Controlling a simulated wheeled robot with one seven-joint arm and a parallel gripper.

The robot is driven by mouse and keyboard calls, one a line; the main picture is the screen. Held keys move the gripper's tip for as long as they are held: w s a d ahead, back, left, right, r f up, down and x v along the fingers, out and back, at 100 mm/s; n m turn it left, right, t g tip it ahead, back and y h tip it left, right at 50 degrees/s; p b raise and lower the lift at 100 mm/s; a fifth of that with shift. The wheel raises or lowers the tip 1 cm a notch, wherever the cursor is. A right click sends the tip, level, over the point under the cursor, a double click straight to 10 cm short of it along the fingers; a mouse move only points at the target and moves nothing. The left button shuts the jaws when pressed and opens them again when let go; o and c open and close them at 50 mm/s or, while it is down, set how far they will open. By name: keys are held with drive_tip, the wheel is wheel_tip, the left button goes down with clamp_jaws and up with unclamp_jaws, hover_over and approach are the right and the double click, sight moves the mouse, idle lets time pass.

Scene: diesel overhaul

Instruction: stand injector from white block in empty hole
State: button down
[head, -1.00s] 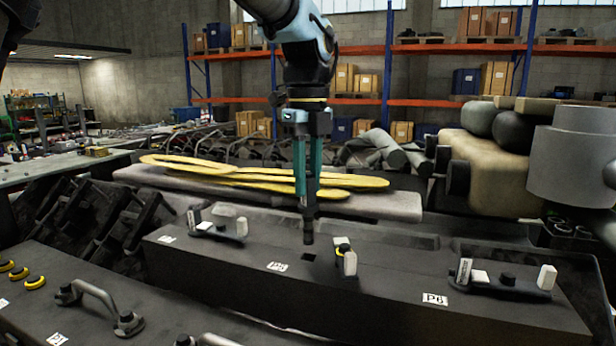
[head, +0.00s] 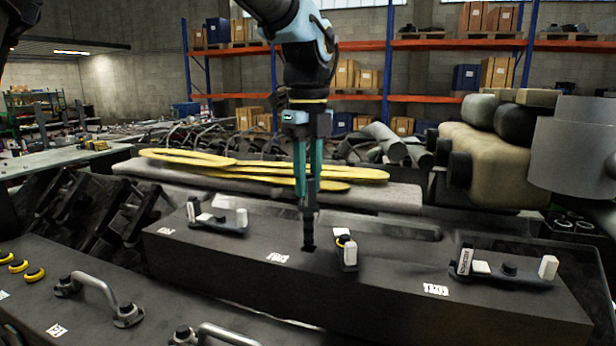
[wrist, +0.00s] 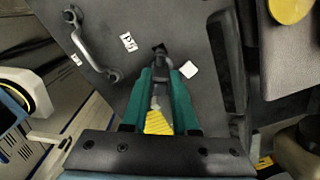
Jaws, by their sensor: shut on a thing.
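My gripper (head: 308,200) is shut on the injector (head: 308,228), a dark upright rod hanging below the teal fingers. In the head view its lower end meets the top of the long dark engine block at the spot of the square hole. In the wrist view the gripper (wrist: 161,85) points at a dark square hole (wrist: 159,48).
Clamp assemblies with white blocks stand left (head: 218,220) and right (head: 505,267) on the dark engine block (head: 400,300). A metal handle (head: 95,295) and yellow rings (head: 18,265) lie on the nearer cover. Yellow flat gaskets (head: 270,172) lie on a padded bench behind.

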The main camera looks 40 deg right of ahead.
drive_tip(key=shift+f+b, duration=2.3)
drive_tip(key=shift+f, duration=1.8)
drive_tip(key=c, duration=0.6)
unclamp_jaws()
wheel_tip(320, 180, up, 11)
drive_tip(key=shift+f+b, duration=0.1)
drive_tip(key=shift+b, duration=0.6)
